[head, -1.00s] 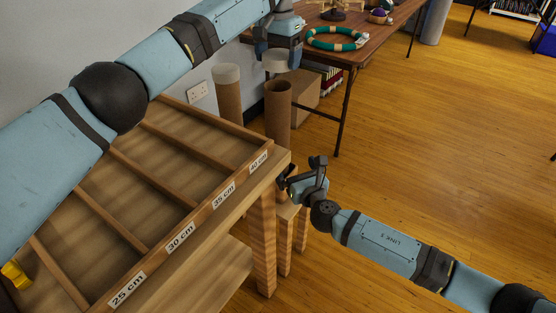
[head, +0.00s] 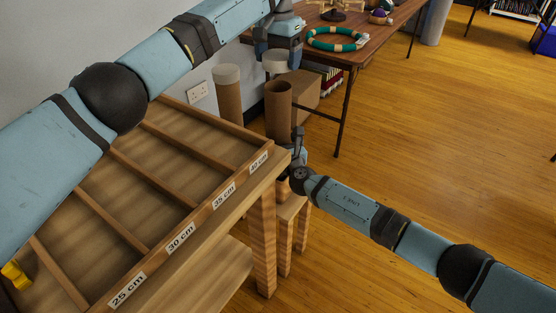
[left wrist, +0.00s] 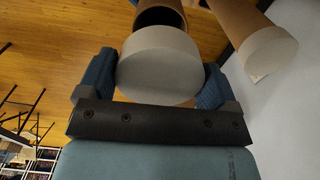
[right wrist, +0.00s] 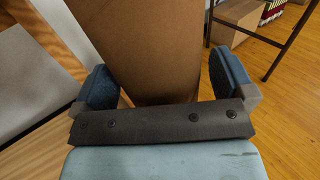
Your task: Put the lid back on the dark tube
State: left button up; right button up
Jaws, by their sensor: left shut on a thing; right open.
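The dark brown tube (head: 278,112) stands upright and open-topped beyond the table's far corner. It also shows in the left wrist view (left wrist: 172,28) and the right wrist view (right wrist: 150,45). My left gripper (head: 279,48) is shut on the round white lid (head: 275,66), which also shows in the left wrist view (left wrist: 158,64). The lid is held above the tube's mouth, apart from it and slightly behind in the head view. My right gripper (head: 297,145) is open at the tube's side. In the right wrist view, the tube appears between its fingers (right wrist: 163,85); contact cannot be told.
A lighter tube with a white lid (head: 228,95) stands close on the left. The sorting tray (head: 205,207) with length labels is in front. A cardboard box (head: 306,90) and a brown table (head: 375,32) are behind. The floor on the right is clear.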

aim_at(278, 86)
jog(key=c, duration=1.3)
pick_arm(q)
jog(key=shift+s+f, duration=0.1)
jog(key=shift+f, duration=2.4)
jog(key=shift+f, duration=0.9)
jog(key=shift+f, duration=0.6)
jog(key=o, duration=0.7)
